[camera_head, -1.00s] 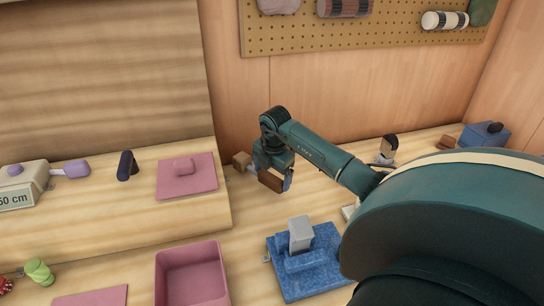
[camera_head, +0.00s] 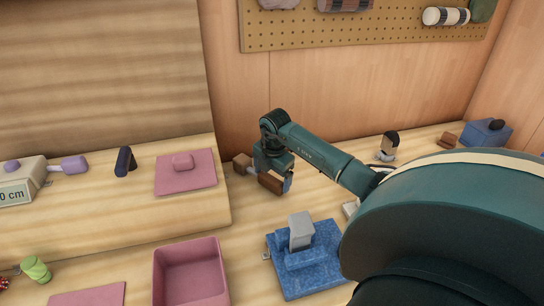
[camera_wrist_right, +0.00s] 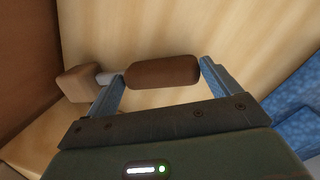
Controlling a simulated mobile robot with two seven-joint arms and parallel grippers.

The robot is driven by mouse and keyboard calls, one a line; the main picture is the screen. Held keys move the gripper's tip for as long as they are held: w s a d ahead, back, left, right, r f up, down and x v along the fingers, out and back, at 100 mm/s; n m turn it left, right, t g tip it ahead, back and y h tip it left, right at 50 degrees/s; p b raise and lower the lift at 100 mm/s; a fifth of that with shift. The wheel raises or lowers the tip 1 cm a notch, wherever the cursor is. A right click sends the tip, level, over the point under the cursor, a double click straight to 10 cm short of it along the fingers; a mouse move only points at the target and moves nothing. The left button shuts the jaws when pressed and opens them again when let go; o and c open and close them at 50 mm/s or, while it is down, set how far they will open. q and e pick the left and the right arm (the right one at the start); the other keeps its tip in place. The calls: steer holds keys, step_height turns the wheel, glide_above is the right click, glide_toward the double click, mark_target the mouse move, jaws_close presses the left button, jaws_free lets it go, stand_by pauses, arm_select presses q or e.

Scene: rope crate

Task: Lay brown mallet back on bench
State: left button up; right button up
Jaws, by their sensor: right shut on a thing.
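The brown mallet has a block-shaped head (camera_head: 242,163) and a thick dark brown handle (camera_head: 271,182). My right gripper (camera_head: 277,172) is shut on the mallet near the back of the bench (camera_head: 330,213). In the right wrist view the brown handle (camera_wrist_right: 162,72) lies between the two blue fingers of my right gripper (camera_wrist_right: 163,80). The lighter head (camera_wrist_right: 78,84) sticks out past the left finger on a short grey neck. I cannot tell whether the mallet touches the bench. My left gripper is not in view.
A blue base with a grey block (camera_head: 305,262) stands in front of the mallet, and a pink bin (camera_head: 190,240) at front left. A raised wooden shelf (camera_head: 120,215) lies to the left. The wall is close behind. Bench around the mallet is clear.

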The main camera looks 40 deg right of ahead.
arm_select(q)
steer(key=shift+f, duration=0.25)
arm_select(e)
steer(key=shift+f, duration=0.2)
steer(key=o, duration=1.1)
steer(key=shift+c, duration=0.2)
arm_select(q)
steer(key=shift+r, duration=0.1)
